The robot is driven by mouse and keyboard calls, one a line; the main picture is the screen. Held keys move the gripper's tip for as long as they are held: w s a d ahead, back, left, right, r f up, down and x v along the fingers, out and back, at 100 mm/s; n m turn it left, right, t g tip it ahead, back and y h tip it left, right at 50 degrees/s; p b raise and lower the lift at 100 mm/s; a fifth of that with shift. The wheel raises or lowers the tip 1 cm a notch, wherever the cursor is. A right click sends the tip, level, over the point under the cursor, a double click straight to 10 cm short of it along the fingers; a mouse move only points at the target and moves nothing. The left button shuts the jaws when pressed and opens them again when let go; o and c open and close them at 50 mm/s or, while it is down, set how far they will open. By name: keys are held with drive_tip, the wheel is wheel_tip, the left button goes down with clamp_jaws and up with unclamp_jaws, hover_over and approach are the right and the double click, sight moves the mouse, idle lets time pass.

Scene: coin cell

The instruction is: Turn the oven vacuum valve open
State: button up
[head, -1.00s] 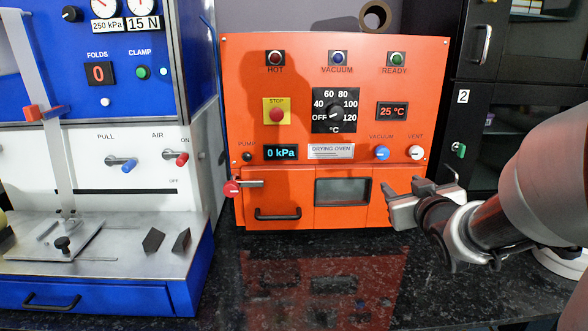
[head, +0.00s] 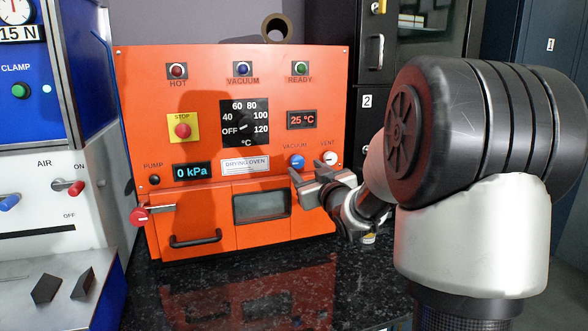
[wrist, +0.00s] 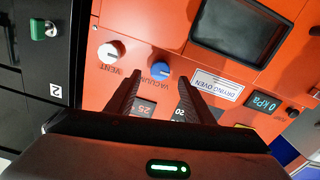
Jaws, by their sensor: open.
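The blue vacuum valve knob (head: 297,161) is on the front of the orange drying oven (head: 215,190), under the word VACUUM. In the wrist view, which is upside down, the knob (wrist: 160,68) shows a white mark and appears between the ends of my fingers. My gripper (head: 311,175) is open and empty, close to the oven front just below the knob in the head view. The fingers also show in the wrist view (wrist: 160,79). I cannot tell whether they touch the knob. The oven display (head: 192,172) reads 0 kPa.
The white vent knob (head: 330,157) is close to the right of the vacuum knob. A red-tipped door handle (head: 140,216) is at the oven's left. A blue and white press (head: 45,180) stands left, and black cabinets (head: 372,100) stand behind. The dark counter (head: 250,295) in front is clear.

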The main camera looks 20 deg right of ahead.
sight(299, 163)
drive_tip(key=shift+w, duration=2.3)
drive_tip(key=shift+c, duration=0.2)
drive_tip(key=c, duration=1)
